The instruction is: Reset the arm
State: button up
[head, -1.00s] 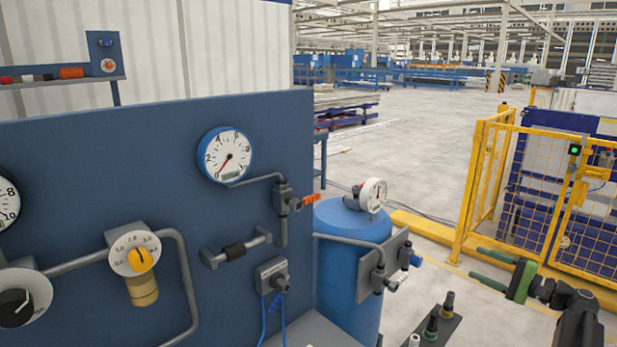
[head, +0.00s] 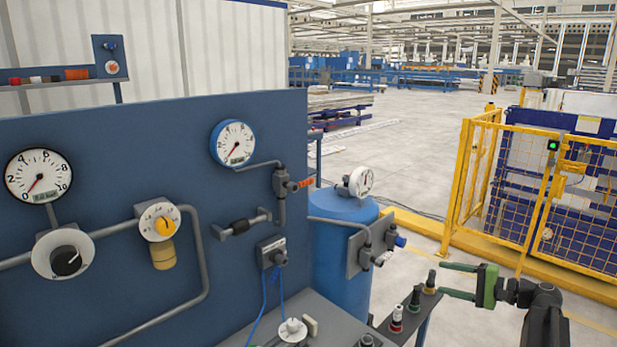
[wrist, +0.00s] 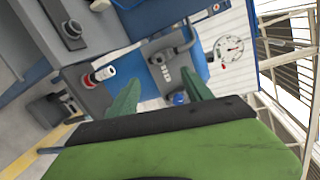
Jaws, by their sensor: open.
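My gripper (head: 458,281) is at the lower right of the head view, with its two green fingers apart and pointing left. Nothing is between them. It is to the right of the blue tank (head: 345,260) and just right of a narrow stand with several small fittings (head: 414,299). My dark arm is behind the gripper at the right. In the wrist view the green fingers (wrist: 160,95) reach up from the green gripper body, apart and empty. Beyond them that view shows a grey plate with fittings and a white gauge (wrist: 229,47), tilted.
A blue panel (head: 110,205) with gauges, knobs and grey pipes fills the left. A grey bench top (head: 330,322) lies at its foot. A yellow mesh fence (head: 535,200) stands behind my arm at the right. Open floor (head: 400,155) lies beyond the tank.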

jog(key=s+a+f+n+g+h, duration=0.2)
jog(key=s+a+f+g, duration=0.1)
jog(key=a+f, duration=0.2)
jog(key=s+a+f+n+g+h, duration=0.2)
jog(key=a+f, duration=0.3)
jog(key=a, duration=0.5)
jog(key=s+a+f+n+g+h+p, duration=0.1)
jog(key=s+a+f+n+g+h, duration=0.2)
jog(key=s+a+f, duration=0.2)
jog(key=shift+a+f+g, duration=0.2)
jog(key=shift+a+f, duration=0.05)
jog(key=shift+a, duration=0.4)
jog(key=shift+a+f+g, duration=0.2)
jog(key=shift+a+f, duration=0.05)
jog(key=shift+a, duration=0.4)
jog(key=s+n+h, duration=0.1)
jog(key=s+f+n+h, duration=0.1)
jog(key=s+h, duration=0.1)
jog(key=s+f+n+g+h, duration=0.1)
jog(key=s+h, duration=0.1)
jog(key=shift+a, duration=0.3)
jog(key=shift+w, duration=0.1)
